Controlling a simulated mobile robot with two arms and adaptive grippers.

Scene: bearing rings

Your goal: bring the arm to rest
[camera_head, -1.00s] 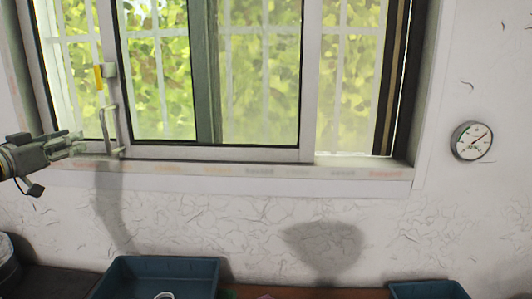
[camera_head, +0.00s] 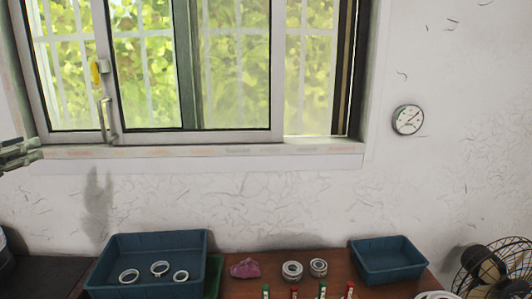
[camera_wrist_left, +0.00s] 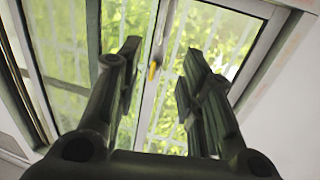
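My left gripper (camera_head: 22,152) shows at the left edge of the head view, raised in front of the wall near the window sill and well above the table. In the left wrist view my left gripper (camera_wrist_left: 158,75) has its two fingers wide apart with nothing between them; the window and its yellow latch part show beyond. My right gripper is not in any view. Three bearing rings (camera_head: 160,268) lie in the left blue bin (camera_head: 205,250). Two more bearing rings (camera_head: 292,271) stand on the brown table (camera_head: 240,290).
A right blue bin (camera_head: 388,262) stands on the table, with a black fan (camera_head: 487,268) to its right. A crumpled pink cloth (camera_head: 245,268) and several small coloured cylinders (camera_head: 294,292) lie between the bins. A window (camera_head: 150,75) and a gauge (camera_head: 408,120) are on the wall behind.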

